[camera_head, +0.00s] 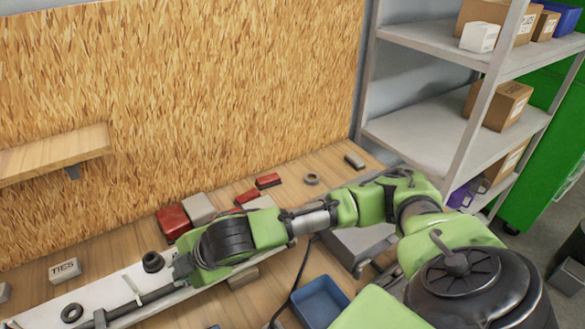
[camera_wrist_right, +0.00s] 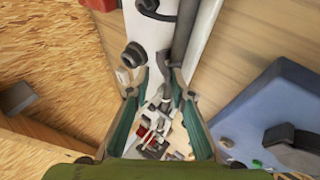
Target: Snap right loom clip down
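A white frame rail (camera_head: 110,293) runs along the lower left of the bench in the head view. A dark cable loom (camera_head: 150,296) lies along it. A small pale upright piece (camera_head: 131,285), perhaps a loom clip, stands at the loom. My right gripper (camera_head: 180,269) is at the rail's right part, beside a black ring-like part (camera_head: 153,262). In the right wrist view my right gripper (camera_wrist_right: 158,82) has its teal-padded fingers apart, over the rail (camera_wrist_right: 150,38) and near the loom (camera_wrist_right: 184,38). I cannot tell the right clip's state. My left gripper is out of view.
Red blocks (camera_head: 173,221) and a grey block (camera_head: 199,208) stand behind my right arm. A blue tray (camera_head: 320,303) sits at the front; a box marked TIES (camera_head: 65,270) is at left. A black ring (camera_head: 71,312) lies on the rail. Shelving (camera_head: 420,140) stands at right.

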